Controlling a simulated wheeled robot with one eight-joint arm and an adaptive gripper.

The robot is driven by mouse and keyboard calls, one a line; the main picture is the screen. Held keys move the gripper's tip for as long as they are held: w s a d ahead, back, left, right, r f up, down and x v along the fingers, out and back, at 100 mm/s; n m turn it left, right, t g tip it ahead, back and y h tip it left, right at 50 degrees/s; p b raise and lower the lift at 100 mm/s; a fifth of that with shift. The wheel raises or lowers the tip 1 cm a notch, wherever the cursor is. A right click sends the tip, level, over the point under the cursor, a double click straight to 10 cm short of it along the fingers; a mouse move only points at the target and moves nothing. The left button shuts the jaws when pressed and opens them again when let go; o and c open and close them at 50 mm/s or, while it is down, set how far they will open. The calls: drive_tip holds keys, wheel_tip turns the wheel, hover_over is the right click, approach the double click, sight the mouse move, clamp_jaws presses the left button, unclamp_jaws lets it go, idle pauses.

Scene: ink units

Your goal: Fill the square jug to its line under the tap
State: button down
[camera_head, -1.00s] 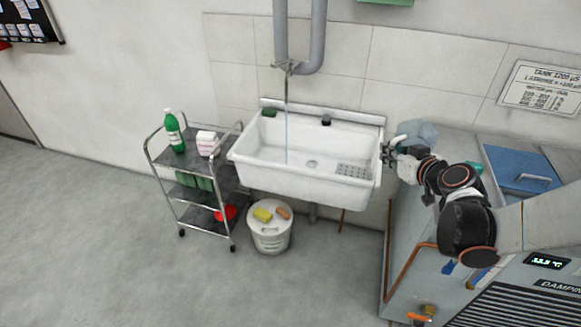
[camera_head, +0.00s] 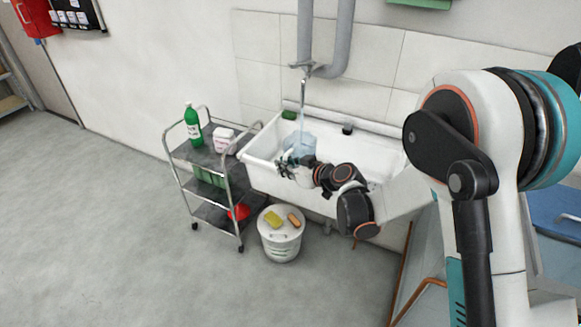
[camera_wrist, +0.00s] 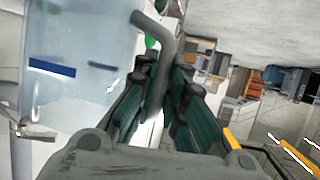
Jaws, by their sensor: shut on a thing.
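The square jug (camera_head: 300,141) is clear pale blue and appears upright over the left part of the sink. The tap (camera_head: 301,66) is running, and its thin stream (camera_head: 303,98) comes down to the jug's top. My gripper (camera_head: 290,166) is shut on the jug's grey handle, on the near side. In the wrist view the jug (camera_wrist: 85,30) fills the upper left, with its dark blue line (camera_wrist: 52,67) showing. The handle (camera_wrist: 158,78) lies between my fingers (camera_wrist: 163,90). I cannot tell the water level.
The white sink (camera_head: 372,150) is around the jug, with a green sponge (camera_head: 289,115) and a dark cup (camera_head: 347,128) at its back. A trolley (camera_head: 208,160) with a green bottle (camera_head: 192,125) stands left. A lidded bucket (camera_head: 281,240) stands below. The floor at left is clear.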

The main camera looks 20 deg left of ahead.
drive_tip(key=w+a+f+b, duration=0.1)
drive_tip(key=w+a+f, duration=0.1)
drive_tip(key=w, duration=0.6)
drive_tip(key=w+a+f, duration=0.2)
drive_tip(key=w+a, duration=0.2)
drive_tip(key=w, duration=0.4)
drive_tip(key=shift+a+f+b, duration=0.2)
drive_tip(key=shift+a+b, duration=0.15)
drive_tip(key=shift+a, duration=0.05)
idle(6.0)
